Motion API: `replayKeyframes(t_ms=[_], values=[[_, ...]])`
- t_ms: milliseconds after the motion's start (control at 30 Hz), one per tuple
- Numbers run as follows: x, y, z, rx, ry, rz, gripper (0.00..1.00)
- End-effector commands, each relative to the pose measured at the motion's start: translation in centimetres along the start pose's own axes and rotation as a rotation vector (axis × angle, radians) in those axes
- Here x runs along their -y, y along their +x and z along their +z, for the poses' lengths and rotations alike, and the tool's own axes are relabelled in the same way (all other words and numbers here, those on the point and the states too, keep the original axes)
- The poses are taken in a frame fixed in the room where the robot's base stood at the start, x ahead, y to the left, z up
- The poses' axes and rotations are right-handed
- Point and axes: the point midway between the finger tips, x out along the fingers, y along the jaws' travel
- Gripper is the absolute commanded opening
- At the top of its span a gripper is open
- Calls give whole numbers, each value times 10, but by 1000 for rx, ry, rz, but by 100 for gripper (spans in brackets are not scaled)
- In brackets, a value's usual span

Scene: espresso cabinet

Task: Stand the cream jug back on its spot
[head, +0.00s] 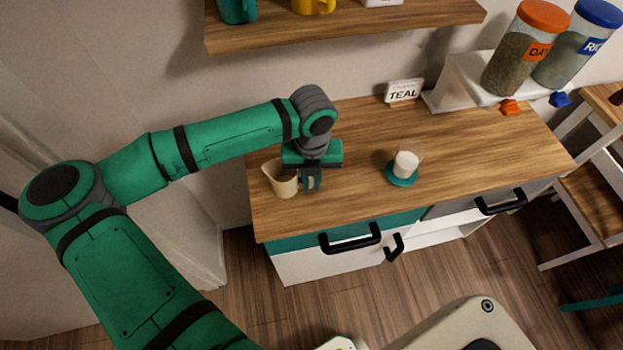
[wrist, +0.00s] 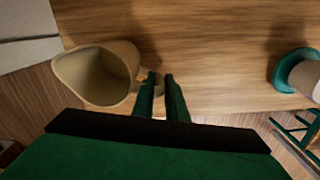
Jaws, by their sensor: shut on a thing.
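The cream jug (head: 281,180) is at the left end of the wooden counter, upright or nearly so, with its open mouth facing up. In the wrist view the jug (wrist: 92,76) is at the left, with its handle side toward my fingers. My gripper (head: 311,184) is right of the jug and shut on its handle; the fingers (wrist: 162,88) hide part of the grip. I cannot tell whether the jug's base touches the counter. No marked spot for the jug is visible.
A "TEAL" sign (head: 403,91) stands at the back, near jar dispensers (head: 525,50). A shelf (head: 340,29) hangs above. The counter's middle right is clear.

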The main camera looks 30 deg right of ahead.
Motion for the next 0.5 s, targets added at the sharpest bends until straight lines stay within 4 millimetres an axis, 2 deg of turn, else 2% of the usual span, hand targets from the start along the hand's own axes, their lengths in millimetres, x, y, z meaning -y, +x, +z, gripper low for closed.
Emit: replayKeyframes(t_ms=[33, 100, 367, 500], values=[[0, 1, 0, 0, 0, 0, 17], [0, 0, 0, 0, 0, 0, 31], [0, 0, 0, 0, 0, 0, 31], [0, -7, 0, 1, 0, 0, 31]])
